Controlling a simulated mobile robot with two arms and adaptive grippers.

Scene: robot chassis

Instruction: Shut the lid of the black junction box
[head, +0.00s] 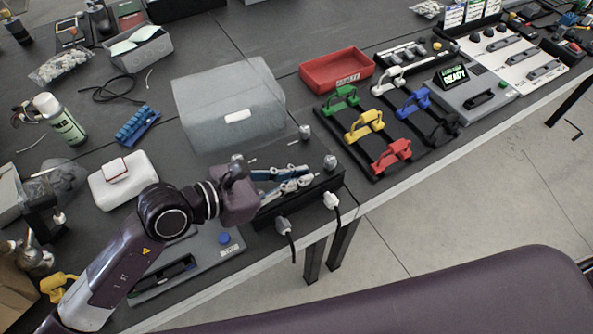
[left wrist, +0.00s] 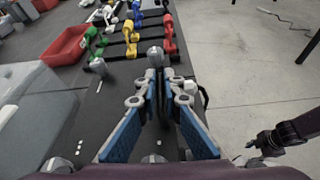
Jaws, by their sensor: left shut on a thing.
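The black junction box (head: 261,217) stands at the table's front edge, with grey corner knobs and two plugs on its front. A translucent grey cover (head: 225,85) with a white tab, seemingly its lid, lies tilted back behind it. My left gripper (head: 308,177) is low over the box, its blue-padded fingers close together near the right front knob (head: 330,162). In the left wrist view the fingers (left wrist: 167,85) converge on something dark, apparently part of the box; the contact is largely hidden. My right gripper (left wrist: 262,143) shows small at the right there; its jaws are unclear.
A red tray (head: 337,70) and a rack of coloured handles (head: 366,125) stand to the right. The floor in front is clear.

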